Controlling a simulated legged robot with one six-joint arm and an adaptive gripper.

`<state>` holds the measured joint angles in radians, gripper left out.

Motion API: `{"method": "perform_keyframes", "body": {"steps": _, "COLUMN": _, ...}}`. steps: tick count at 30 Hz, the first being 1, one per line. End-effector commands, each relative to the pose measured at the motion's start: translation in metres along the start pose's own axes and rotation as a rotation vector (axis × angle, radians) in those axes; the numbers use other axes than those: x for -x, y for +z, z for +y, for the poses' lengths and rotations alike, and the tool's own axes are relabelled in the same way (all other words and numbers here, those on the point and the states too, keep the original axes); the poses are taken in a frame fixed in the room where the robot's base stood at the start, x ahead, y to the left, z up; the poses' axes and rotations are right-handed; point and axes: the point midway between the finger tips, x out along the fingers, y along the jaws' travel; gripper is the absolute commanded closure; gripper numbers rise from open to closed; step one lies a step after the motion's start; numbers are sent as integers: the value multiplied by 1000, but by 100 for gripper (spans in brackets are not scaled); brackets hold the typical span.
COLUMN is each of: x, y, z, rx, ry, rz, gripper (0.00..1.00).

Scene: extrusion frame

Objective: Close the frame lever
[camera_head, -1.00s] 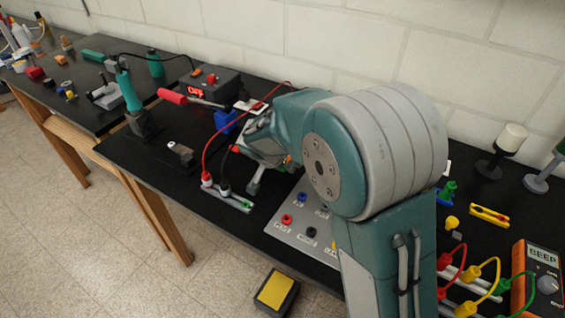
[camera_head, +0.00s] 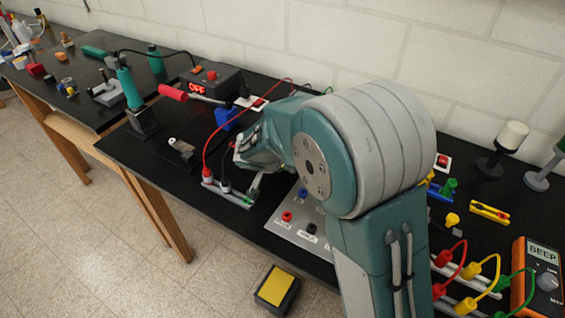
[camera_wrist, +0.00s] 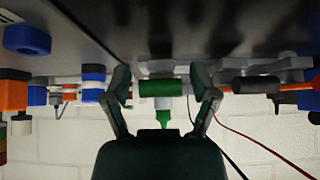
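The metal extrusion frame (camera_head: 232,196) lies near the bench's front edge in the head view, with red and black leads plugged into it. I cannot clearly make out a lever on it. A red-handled lever (camera_head: 173,92) with a grey shaft lies farther back left. My gripper (camera_head: 254,178) is low over the frame's right end, partly hidden by my arm. In the wrist view, my gripper (camera_wrist: 161,75) has its two fingers apart. A green cylinder (camera_wrist: 160,89) and a green tip show between them; contact cannot be told.
A box reading OFF (camera_head: 210,82) and a blue block (camera_head: 226,116) stand behind the frame. A small grey device (camera_head: 180,150) is left of it. A grey socket panel (camera_head: 288,228) is close on the right. Red and black leads cross near my gripper.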

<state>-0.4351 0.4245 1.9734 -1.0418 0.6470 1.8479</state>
Motion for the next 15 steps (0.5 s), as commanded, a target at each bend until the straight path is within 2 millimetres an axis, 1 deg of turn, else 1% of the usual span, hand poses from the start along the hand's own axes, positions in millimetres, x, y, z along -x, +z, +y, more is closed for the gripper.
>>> {"method": "perform_keyframes", "body": {"steps": 12, "x": 2, "y": -4, "z": 0, "rx": -4, "ry": -3, "rz": 6, "gripper": 2}}
{"method": "perform_keyframes", "body": {"steps": 15, "x": 6, "y": -5, "z": 0, "rx": -4, "ry": -4, "rz": 7, "gripper": 2}}
